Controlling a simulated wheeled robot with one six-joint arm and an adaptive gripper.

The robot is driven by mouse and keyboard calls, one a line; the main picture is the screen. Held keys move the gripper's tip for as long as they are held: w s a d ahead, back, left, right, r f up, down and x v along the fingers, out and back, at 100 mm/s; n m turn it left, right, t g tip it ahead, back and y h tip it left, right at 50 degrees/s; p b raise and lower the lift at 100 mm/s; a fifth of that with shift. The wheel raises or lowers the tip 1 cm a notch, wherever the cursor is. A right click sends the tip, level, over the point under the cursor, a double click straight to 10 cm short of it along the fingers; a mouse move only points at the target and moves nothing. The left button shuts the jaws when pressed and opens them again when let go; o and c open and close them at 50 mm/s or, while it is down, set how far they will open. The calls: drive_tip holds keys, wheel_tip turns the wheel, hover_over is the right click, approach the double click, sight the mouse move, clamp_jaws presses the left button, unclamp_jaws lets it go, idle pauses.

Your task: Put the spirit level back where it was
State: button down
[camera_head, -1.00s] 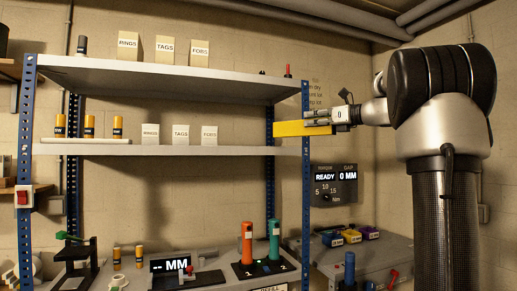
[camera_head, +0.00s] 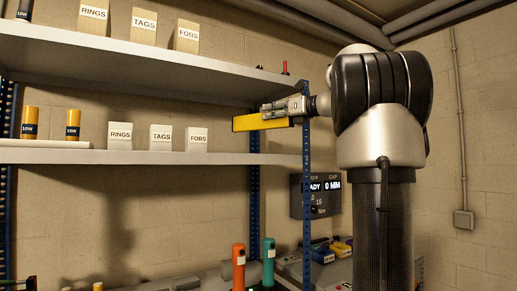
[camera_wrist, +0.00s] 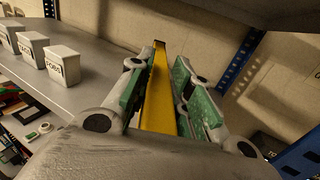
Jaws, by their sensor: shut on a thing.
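The yellow spirit level (camera_head: 260,121) is held level in my gripper (camera_head: 290,107), in the gap between the upper and middle shelves near the right post. In the wrist view the level (camera_wrist: 158,92) runs forward between the two green-padded fingers of my gripper (camera_wrist: 157,95). My gripper is shut on it. The level is above the right part of the middle shelf (camera_head: 230,159), apart from its surface in the head view. Its end nearest my wrist is hidden by the gripper.
White boxes marked RINGS (camera_head: 120,136), TAGS (camera_head: 161,138) and FOBS (camera_head: 196,139) stand left of the level on the middle shelf. The blue right post (camera_head: 306,165) is close to my wrist. The upper shelf (camera_head: 150,55) is overhead. The shelf right of FOBS is clear.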

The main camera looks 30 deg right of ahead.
wheel_tip(320, 180, down, 8)
idle(0.4)
drive_tip(key=shift+f, duration=0.2)
drive_tip(key=c, duration=1.3)
unclamp_jaws()
drive_tip(key=v, duration=1.2)
drive_tip(key=shift+r, duration=0.15)
